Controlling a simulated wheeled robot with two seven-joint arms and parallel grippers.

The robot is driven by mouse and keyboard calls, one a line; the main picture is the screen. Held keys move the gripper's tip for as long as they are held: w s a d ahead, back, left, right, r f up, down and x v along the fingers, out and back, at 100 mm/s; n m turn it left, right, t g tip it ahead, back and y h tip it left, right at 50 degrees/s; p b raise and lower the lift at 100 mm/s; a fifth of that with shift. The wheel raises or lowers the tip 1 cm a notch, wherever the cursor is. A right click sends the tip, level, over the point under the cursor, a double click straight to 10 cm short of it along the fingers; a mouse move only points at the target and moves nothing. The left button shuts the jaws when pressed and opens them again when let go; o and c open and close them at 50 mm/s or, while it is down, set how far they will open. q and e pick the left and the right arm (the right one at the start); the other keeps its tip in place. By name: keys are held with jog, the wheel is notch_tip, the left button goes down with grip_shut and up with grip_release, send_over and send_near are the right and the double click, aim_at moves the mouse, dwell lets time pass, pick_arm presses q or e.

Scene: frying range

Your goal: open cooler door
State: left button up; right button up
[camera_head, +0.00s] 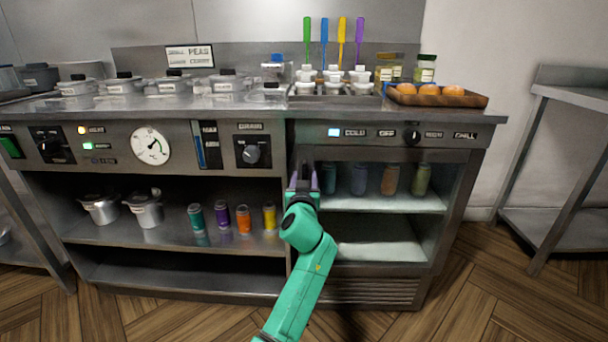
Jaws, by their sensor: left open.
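The cooler (460,215) is built into the right part of the steel counter. Its front looks like a shut glass door (390,232), with several coloured jars dimly seen on a shelf behind it. My left gripper (303,177), at the end of the teal arm, is open at the upper left edge of the cooler front. Its fingers point at the upright strip there. The door handle is not clearly seen; the gripper covers that spot, and I cannot tell whether they touch. My right gripper is not in view.
A control panel (375,133) with a knob runs above the cooler. Open shelves on the left hold pots (146,209) and several coloured cans (244,220). An egg tray (437,97) sits on the counter top. Wooden floor and a steel side table (548,225) lie to the right.

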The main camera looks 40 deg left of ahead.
pick_arm(q)
jog(key=shift+s+d+r, duration=0.1)
jog(key=shift+c, duration=0.9)
grip_shut()
dwell(0.4)
